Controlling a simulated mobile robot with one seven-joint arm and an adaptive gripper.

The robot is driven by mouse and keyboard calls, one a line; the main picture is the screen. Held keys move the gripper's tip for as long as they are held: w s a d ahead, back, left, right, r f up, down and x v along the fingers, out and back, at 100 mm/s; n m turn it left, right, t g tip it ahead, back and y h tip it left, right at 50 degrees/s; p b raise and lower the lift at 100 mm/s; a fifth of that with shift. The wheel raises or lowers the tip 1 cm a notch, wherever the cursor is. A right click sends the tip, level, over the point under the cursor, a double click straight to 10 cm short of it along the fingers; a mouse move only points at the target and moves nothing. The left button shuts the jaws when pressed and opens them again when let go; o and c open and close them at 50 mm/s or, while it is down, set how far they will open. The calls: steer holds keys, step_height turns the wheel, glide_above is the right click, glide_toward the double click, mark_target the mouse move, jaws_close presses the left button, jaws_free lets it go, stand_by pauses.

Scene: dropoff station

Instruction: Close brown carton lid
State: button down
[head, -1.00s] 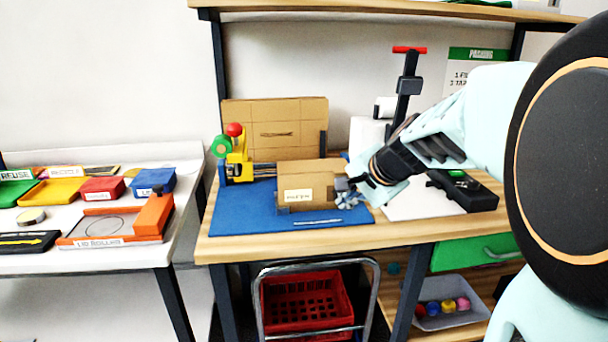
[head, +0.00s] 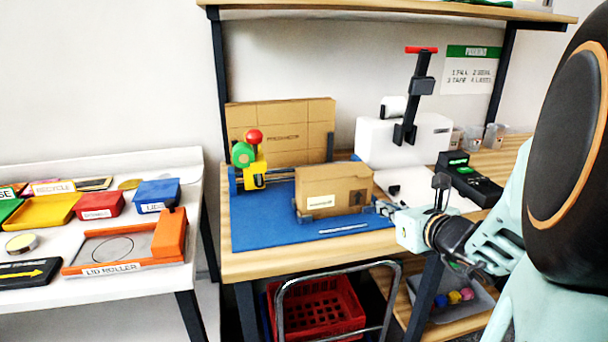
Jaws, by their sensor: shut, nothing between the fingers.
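The brown carton (head: 340,181) stands on the blue mat (head: 262,222), with a pale label on its front. A brown panel slopes over its top; I cannot tell whether this lid lies fully closed. My gripper (head: 384,208) is at the carton's lower right side, low over the mat's right edge. Its fingers are small in the picture and look shut and empty. I cannot tell whether they touch the carton. The carton's inside and far side are hidden.
A yellow, red and green clamp-like tool (head: 250,160) stands left of the carton. A flat cardboard panel (head: 282,130) leans behind. A white machine (head: 435,138) and black device (head: 470,182) are at right. The mat's left front is clear.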

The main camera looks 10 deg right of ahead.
mark_target(364, 180)
steer(key=shift+m, duration=0.3)
steer(key=x, duration=0.3)
steer(key=b+x, duration=0.1)
steer(key=x, duration=0.2)
steer(key=b+x, duration=0.1)
steer(key=x, duration=0.3)
steer(key=shift+d, duration=0.25)
step_height(364, 180, up, 3)
steer(key=shift+r+p, duration=0.1)
steer(key=shift+p, duration=0.45)
steer(key=shift+r, duration=0.55)
steer(key=shift+r+p, duration=0.15)
steer(key=shift+p, duration=0.35)
steer(key=shift+r+p, duration=0.1)
steer(key=shift+p, duration=0.25)
steer(key=shift+r+p, duration=0.1)
steer(key=shift+p, duration=0.4)
steer(key=shift+g+p, duration=0.3)
steer(key=shift+p, duration=0.15)
